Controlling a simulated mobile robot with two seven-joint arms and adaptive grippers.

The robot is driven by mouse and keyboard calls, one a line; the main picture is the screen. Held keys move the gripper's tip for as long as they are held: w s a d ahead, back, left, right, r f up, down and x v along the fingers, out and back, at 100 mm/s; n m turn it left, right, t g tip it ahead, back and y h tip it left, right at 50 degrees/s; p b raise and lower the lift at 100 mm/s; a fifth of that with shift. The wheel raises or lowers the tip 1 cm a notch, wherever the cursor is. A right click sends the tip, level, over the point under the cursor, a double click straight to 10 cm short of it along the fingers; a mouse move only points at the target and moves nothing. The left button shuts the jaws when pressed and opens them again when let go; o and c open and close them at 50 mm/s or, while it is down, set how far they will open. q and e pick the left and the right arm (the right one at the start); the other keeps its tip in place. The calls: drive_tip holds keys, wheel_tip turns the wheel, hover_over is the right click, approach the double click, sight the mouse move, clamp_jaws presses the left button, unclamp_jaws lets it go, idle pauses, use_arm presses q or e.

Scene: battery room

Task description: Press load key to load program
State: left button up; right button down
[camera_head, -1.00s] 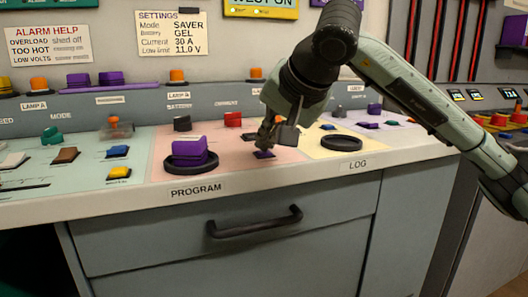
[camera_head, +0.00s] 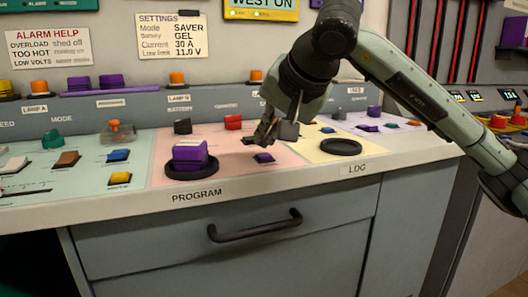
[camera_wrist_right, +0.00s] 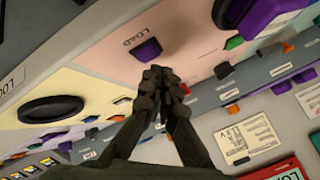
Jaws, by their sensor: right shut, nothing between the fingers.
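The load key is a small purple key (camera_head: 263,158) on the pink program panel (camera_head: 226,163). In the right wrist view the purple key (camera_wrist_right: 148,50) shows beside its printed LOAD label. My right gripper (camera_head: 258,138) is shut and empty. It hangs just above and behind the key in the head view, with a visible gap between them. In the right wrist view its closed fingertips (camera_wrist_right: 160,75) sit just below the key in the picture. My left gripper is not in view.
A large purple block knob (camera_head: 190,153) on a black ring stands left of the key. A red key (camera_head: 233,121) sits behind. A black ring (camera_head: 341,147) lies on the yellow log panel to the right. A drawer handle (camera_head: 254,225) juts out below.

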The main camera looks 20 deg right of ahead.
sight(266, 156)
drive_tip(key=shift+r+p, duration=1.8)
drive_tip(key=shift+r, duration=0.8)
drive_tip(key=shift+f, duration=0.15)
